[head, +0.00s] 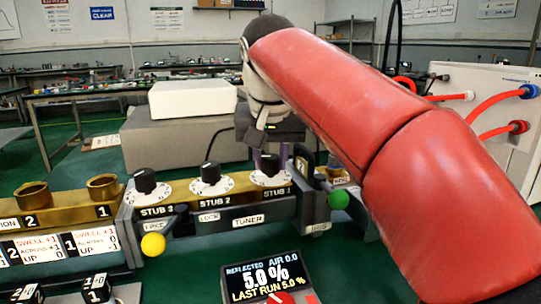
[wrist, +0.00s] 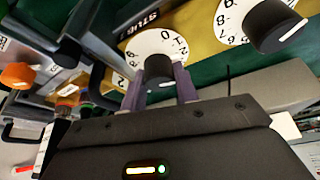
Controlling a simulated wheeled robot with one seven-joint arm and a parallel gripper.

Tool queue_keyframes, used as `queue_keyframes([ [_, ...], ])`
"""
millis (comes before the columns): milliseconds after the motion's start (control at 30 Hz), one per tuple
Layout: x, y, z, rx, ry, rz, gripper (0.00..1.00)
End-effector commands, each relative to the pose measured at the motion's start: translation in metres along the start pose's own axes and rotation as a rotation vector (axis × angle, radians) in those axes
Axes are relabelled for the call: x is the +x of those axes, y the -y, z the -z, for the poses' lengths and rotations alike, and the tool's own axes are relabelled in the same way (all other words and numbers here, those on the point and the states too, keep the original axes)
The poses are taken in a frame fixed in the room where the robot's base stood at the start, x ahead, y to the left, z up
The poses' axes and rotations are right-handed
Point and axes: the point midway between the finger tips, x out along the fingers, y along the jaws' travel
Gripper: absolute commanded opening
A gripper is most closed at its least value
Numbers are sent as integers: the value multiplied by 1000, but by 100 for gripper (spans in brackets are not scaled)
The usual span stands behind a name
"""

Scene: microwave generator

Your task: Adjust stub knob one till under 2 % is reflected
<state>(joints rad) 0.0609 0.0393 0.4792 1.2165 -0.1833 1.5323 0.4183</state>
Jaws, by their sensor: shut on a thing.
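The stub 1 knob (head: 270,165) is a black knob on a white numbered dial, at the right end of the brass tuner bar in the head view. My gripper (head: 270,153) comes down on it from behind. In the wrist view the knob (wrist: 158,69) sits between the two purple fingers of my gripper (wrist: 160,82), which are shut on it. Its white pointer mark is not clear to me; a 0 and a 1 show on the dial nearby. The display (head: 268,278) reads reflected 5.0 %, air 0.0, last run 5.0 %.
The stub 2 knob (head: 210,173) and stub 3 knob (head: 145,181) stand to the left on the same bar. My red arm covers the right side.

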Motion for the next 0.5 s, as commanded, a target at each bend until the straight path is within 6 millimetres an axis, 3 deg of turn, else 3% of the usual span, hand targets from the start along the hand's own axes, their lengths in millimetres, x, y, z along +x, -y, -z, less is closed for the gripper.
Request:
queue_keyframes([
  [233,-2,0,0,-180,1,75,7],
  [500,0,0,0,-216,0,89,7],
])
